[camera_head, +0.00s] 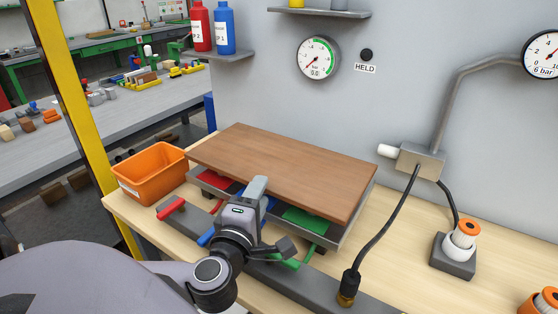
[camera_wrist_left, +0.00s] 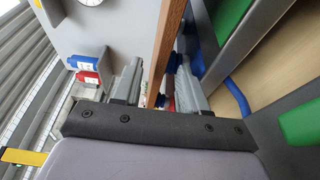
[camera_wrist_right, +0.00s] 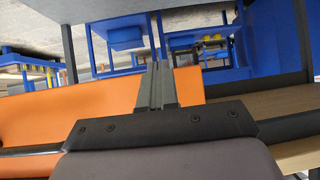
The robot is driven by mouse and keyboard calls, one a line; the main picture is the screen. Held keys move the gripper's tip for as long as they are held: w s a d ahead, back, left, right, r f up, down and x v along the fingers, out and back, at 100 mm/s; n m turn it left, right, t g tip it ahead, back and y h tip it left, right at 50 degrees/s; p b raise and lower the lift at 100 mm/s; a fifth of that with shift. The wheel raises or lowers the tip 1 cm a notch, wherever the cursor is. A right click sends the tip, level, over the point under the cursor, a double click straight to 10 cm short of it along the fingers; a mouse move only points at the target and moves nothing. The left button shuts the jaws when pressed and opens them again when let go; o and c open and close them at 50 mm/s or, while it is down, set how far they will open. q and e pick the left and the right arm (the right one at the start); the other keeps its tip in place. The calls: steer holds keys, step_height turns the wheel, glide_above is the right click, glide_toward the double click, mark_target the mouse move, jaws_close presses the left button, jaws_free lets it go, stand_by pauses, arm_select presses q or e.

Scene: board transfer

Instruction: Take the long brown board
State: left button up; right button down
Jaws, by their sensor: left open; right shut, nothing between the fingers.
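The long brown board (camera_head: 285,165) lies flat on a grey rack with coloured parts beneath it, against the back of the workbench. My left gripper (camera_head: 257,190) is at the board's front edge, with one finger showing over the top near the middle. In the left wrist view, the brown board (camera_wrist_left: 167,42) shows edge-on between the open fingers of the left gripper (camera_wrist_left: 160,80). I cannot tell whether either finger touches it. My right gripper (camera_wrist_right: 158,78) shows only in its wrist view, shut and empty.
An orange bin (camera_head: 150,172) stands left of the board. A pipe fitting (camera_head: 420,160) with a black hose and a grey block with an orange-capped part (camera_head: 460,245) are to the right. A gauge (camera_head: 318,58) hangs on the wall behind. Red, blue and green handles stick out under the board.

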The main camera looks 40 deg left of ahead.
arm_select(q)
steer(key=shift+x, duration=1)
steer(key=shift+d, duration=0.1)
jaws_close()
step_height(320, 180, up, 16)
steer(key=p, duration=0.5)
steer(key=shift+p, duration=0.3)
